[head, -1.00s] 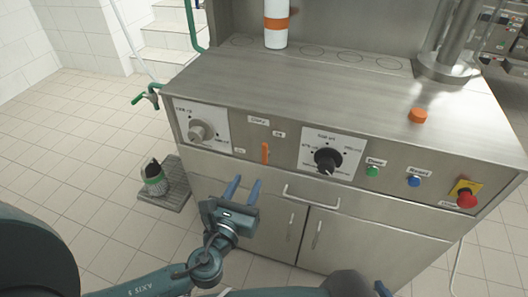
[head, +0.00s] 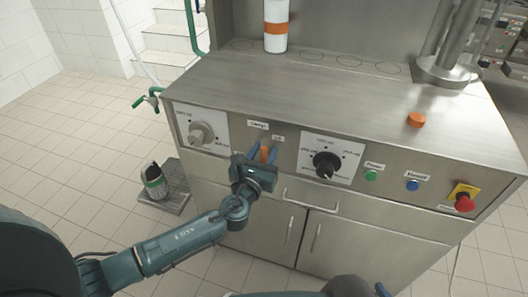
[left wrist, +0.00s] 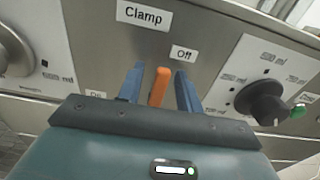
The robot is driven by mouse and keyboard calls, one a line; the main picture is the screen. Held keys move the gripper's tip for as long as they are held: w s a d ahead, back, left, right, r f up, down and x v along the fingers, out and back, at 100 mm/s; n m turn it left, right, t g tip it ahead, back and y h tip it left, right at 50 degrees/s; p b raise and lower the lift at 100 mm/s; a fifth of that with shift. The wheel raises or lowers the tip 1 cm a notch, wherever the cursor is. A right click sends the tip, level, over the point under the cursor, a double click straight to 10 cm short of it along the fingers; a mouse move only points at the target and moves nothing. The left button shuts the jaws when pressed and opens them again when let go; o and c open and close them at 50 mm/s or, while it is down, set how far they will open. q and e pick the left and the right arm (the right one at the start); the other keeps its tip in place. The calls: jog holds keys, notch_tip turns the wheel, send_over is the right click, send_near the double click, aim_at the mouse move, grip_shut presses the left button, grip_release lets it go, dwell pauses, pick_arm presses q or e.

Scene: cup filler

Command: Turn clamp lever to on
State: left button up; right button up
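The orange clamp lever (left wrist: 160,86) is on the machine's front panel, below the "Clamp" label (left wrist: 143,15). Its top leans a little toward the "Off" label (left wrist: 183,53); the "On" label (left wrist: 96,95) is at its lower left. In the head view the lever (head: 265,153) is partly hidden by my left gripper (head: 263,154). In the left wrist view the blue fingers of my left gripper (left wrist: 158,84) stand open on both sides of the lever, with gaps visible. My right gripper (head: 382,289) barely shows at the bottom edge, and its state is unclear.
A grey knob (head: 200,133) is left of the lever and a black knob (head: 326,164) right of it. Green (head: 371,175) and blue (head: 412,185) buttons and a red stop button (head: 464,202) are further right. A drawer handle (head: 311,198) is below.

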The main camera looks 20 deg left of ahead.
pick_arm(q)
grip_shut()
pick_arm(e)
jog(key=shift+d+f, duration=0.1)
